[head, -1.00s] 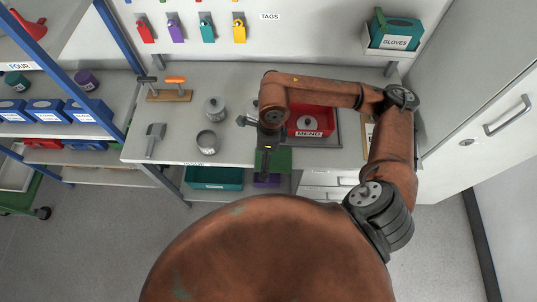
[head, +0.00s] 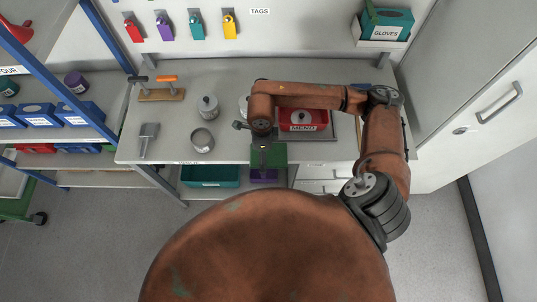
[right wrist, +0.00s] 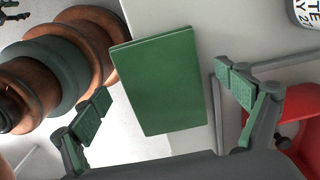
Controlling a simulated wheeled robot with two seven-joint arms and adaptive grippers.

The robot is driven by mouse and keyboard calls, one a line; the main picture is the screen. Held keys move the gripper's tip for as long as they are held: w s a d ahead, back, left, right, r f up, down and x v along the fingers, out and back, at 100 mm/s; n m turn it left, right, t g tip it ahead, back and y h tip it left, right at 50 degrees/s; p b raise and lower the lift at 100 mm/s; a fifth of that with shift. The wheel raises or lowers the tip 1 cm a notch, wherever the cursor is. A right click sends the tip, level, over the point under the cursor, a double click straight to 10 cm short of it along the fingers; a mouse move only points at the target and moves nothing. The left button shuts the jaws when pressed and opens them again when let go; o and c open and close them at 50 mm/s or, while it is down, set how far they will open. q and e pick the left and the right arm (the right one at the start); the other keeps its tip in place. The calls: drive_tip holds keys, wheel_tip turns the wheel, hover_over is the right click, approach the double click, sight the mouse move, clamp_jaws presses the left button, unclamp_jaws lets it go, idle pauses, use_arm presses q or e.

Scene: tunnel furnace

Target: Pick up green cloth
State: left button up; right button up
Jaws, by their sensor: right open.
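The green cloth (head: 277,152) is a flat dark green rectangle at the bench's front edge. In the right wrist view the cloth (right wrist: 160,82) lies partly on the pale bench top and partly past its edge. My right gripper (head: 263,158) hangs over the cloth's left part in the head view and hides some of it. In the right wrist view the right gripper (right wrist: 168,92) is open and empty, with its green-padded fingers on either side of the cloth.
A red MEND bin (head: 303,120) stands behind the cloth. A grey canister (head: 208,107), an open metal cup (head: 202,140) and a scraper (head: 148,138) are on the bench to the left. A teal bin (head: 208,175) sits below.

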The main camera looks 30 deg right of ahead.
drive_tip(key=shift+c, duration=0.2)
drive_tip(key=c, duration=1.1)
drive_tip(key=shift+r, duration=0.1)
